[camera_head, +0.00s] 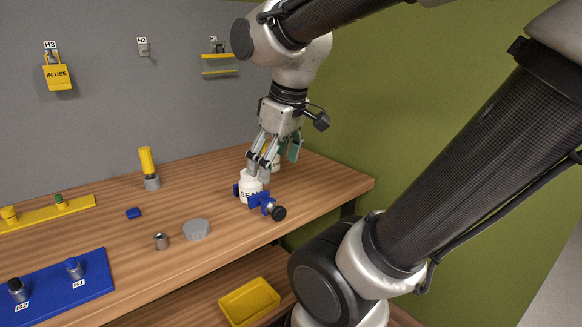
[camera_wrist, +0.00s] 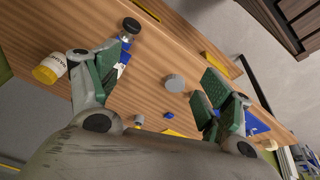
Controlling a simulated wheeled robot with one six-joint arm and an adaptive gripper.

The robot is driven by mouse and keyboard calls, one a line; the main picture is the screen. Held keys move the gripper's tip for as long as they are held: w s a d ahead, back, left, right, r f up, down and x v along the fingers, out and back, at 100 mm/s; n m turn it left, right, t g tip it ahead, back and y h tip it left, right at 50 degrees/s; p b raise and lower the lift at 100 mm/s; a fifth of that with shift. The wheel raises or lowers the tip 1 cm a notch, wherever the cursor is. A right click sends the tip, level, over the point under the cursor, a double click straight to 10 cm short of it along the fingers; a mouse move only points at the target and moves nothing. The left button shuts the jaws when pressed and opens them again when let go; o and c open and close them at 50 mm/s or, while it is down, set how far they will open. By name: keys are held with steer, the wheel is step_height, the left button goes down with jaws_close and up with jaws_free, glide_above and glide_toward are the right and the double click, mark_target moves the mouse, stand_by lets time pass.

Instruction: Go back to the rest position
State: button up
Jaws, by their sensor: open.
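The head view does not show clearly whether the fingers touch anything.
On the bench (camera_head: 320,185) are a grey disc (camera_head: 196,229), a small metal cylinder (camera_head: 161,241), a blue block (camera_head: 133,213), a yellow-handled tool (camera_head: 148,168) and a blue board (camera_head: 65,290). A yellow bin (camera_head: 249,301) sits below.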

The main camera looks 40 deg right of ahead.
steer(key=s+m, duration=0.1)
steer(key=s+d+m, duration=0.1)
steer(key=s+m+t, duration=0.1)
steer(key=s, duration=0.1)
steer(key=shift+d+f+m, duration=0.25)
steer(key=shift+d+m, duration=0.05)
steer(key=shift+m, duration=0.1)
